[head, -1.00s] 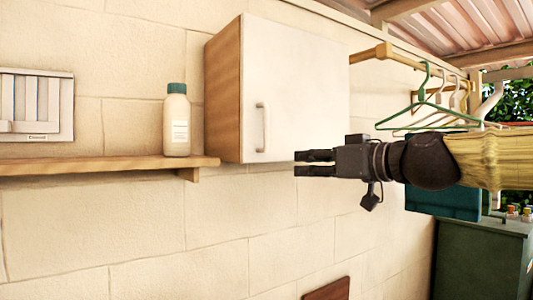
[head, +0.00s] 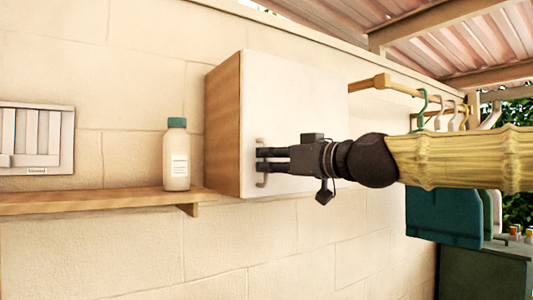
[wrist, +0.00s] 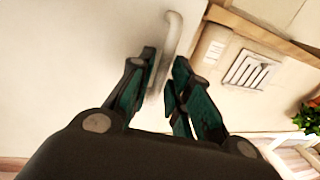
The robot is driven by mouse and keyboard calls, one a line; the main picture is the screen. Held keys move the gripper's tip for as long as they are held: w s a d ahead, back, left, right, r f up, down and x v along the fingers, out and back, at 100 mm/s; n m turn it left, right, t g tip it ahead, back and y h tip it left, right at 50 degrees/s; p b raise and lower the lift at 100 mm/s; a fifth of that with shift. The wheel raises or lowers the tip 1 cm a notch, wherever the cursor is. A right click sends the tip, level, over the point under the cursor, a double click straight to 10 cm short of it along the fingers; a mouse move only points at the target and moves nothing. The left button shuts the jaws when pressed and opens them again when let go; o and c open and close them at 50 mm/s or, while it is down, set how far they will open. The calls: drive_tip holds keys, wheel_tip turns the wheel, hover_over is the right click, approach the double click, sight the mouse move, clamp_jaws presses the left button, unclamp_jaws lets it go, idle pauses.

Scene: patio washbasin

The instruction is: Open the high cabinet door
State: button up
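The high cabinet (head: 222,125) hangs on the wall with wooden sides and a white door (head: 300,95), which is closed. Its pale vertical bar handle (head: 260,183) is near the door's left edge, with its middle hidden behind my fingers in the head view. My gripper (head: 262,160) is at the handle, pointing left. In the wrist view the handle (wrist: 170,45) runs down between my gripper's two parted fingertips (wrist: 165,65). The fingers are open around its lower part; I cannot tell whether either finger touches it.
A white bottle with a green cap (head: 176,158) stands on a wooden shelf (head: 90,201) left of the cabinet. A vent grille (head: 37,140) is on the wall further left. A rail (head: 385,85) with hangers is to the right, with teal cloth (head: 445,215) below my arm.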

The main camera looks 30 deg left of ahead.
drive_tip(key=shift+w+a, duration=0.15)
drive_tip(key=shift+a, duration=0.75)
clamp_jaws()
drive_tip(key=shift+d, duration=0.25)
